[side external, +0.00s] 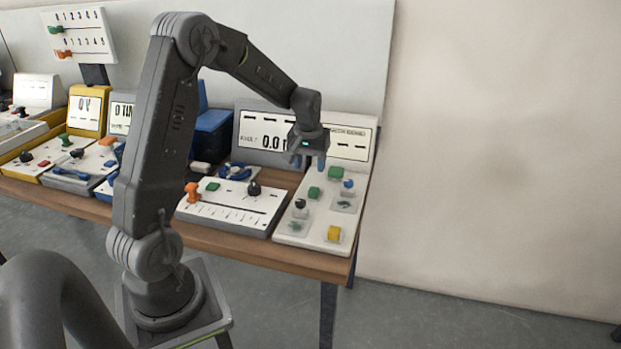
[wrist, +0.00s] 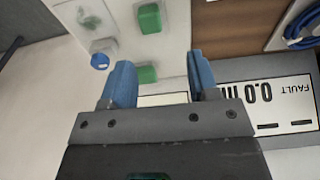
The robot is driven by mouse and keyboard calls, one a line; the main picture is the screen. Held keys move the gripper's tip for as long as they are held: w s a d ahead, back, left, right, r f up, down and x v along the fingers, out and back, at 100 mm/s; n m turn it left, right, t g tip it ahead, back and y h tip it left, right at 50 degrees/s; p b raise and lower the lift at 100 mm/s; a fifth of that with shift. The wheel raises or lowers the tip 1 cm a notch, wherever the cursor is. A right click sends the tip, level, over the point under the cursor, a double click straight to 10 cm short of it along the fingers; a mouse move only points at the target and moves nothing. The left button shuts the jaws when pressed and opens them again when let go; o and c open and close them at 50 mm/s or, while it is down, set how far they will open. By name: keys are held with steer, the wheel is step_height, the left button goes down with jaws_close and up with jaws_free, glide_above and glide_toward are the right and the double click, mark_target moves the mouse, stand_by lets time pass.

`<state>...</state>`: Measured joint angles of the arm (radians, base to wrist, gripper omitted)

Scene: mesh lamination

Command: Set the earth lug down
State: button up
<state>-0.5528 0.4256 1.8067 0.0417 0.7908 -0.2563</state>
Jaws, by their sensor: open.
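My gripper (side external: 308,163) is open above the back part of the white panel (side external: 283,229) at the right end of the table. In the wrist view its two blue fingers (wrist: 160,65) stand apart with nothing gripped between them. A green block (wrist: 146,74) shows on the panel between the fingers, and another green block (wrist: 149,18) lies further off. The side view shows two green blocks, one at the back (side external: 335,172) and one nearer the middle (side external: 313,192). I cannot tell for sure which piece is the earth lug.
The panel also bears a blue knob (side external: 348,183), a black knob (side external: 300,204) and a yellow block (side external: 334,233). Display units (side external: 262,132) stand behind. A second panel (side external: 225,207) with an orange knob (side external: 193,191) lies to the left. Blue cable (side external: 238,172) lies behind it.

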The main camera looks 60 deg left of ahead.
steer(key=s+d+r+m+t, duration=0.1)
steer(key=s+d+r+m, duration=0.1)
steer(key=s+d+r, duration=0.4)
steer(key=s+d+r+m+t, duration=0.1)
steer(key=s+d+r+m, duration=0.15)
steer(key=d+r, duration=0.6)
steer(key=s+d+m+t+h, duration=0.1)
steer(key=s+d+m, duration=0.3)
steer(key=s+d, duration=0.6)
steer(key=shift+s+f+t, duration=0.3)
steer(key=shift+s+t, duration=0.45)
steer(key=shift+t, duration=0.05)
